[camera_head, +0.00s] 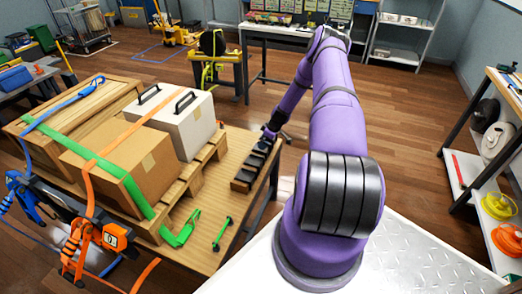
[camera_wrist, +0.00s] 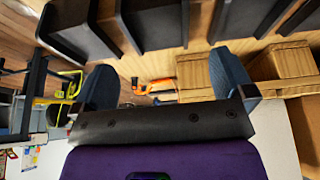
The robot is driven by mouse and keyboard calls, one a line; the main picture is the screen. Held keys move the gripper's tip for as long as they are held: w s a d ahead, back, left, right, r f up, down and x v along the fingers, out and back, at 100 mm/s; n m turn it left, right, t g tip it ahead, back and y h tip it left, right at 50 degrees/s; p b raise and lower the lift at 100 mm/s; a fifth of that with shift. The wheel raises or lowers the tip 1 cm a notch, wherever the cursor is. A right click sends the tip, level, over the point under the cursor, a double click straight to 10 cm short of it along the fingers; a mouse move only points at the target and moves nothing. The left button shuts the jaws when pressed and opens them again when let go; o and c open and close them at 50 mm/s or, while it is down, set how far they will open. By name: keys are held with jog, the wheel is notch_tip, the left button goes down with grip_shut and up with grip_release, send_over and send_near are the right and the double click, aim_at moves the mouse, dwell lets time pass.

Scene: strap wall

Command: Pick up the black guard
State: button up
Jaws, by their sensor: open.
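Several black guards (camera_head: 247,173) stand in a row along the right edge of the wooden table. In the wrist view, black guards (camera_wrist: 152,22) fill the top of the picture, beyond my fingertips. I cannot tell which one is meant. My gripper (camera_head: 269,136) is at the far end of the row, close to the farthest guard. The wrist view shows my gripper (camera_wrist: 166,72) open, its two blue-grey fingers wide apart with no guard between them. Whether a finger touches a guard cannot be told.
A cardboard box (camera_head: 105,165), a white case (camera_head: 172,120) and a wooden crate (camera_head: 60,100) stand on a pallet left of the guards, with orange and green straps. A green rod (camera_head: 222,234) lies on the table's bare front part. Shelves (camera_head: 480,185) stand at right.

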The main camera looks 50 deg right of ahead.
aim_at(261, 151)
jog(key=x, duration=0.5)
jog(key=shift+w, duration=0.15)
jog(key=shift+r, duration=0.1)
jog(key=c, duration=0.9)
